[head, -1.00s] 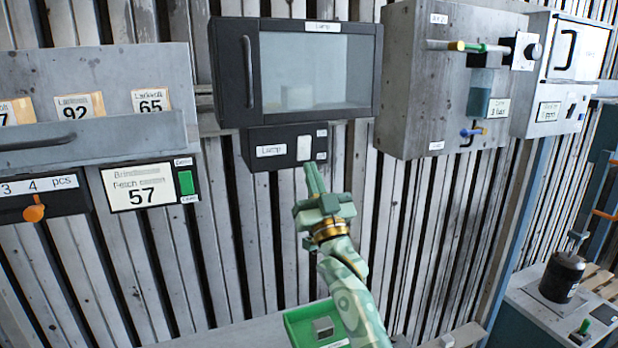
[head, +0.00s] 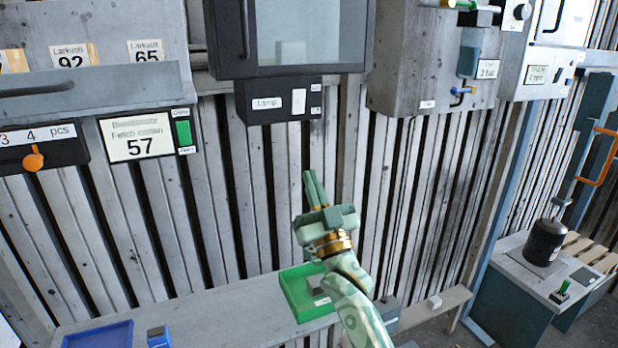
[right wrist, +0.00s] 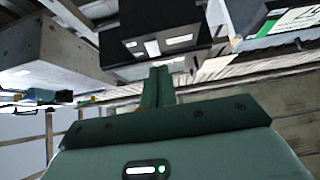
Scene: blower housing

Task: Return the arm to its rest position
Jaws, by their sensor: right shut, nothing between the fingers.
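My right gripper (head: 312,188) is in the middle of the head view, its green fingers pressed together and pointing up. It is empty and stands in front of the slatted wall, below the lamp box (head: 278,100) and apart from it. In the right wrist view the shut fingers (right wrist: 157,85) point toward the dark lamp box (right wrist: 155,48). My right arm comes up from the bottom of the head view, partly in front of the green tray (head: 291,296). My left gripper is not in view.
A grey bench (head: 215,312) runs below, with a blue tray (head: 98,335) and a small blue block (head: 158,337). A grey wall box (head: 415,70) hangs right of the dark cabinet (head: 312,35). A black canister (head: 544,242) stands on a side table at right.

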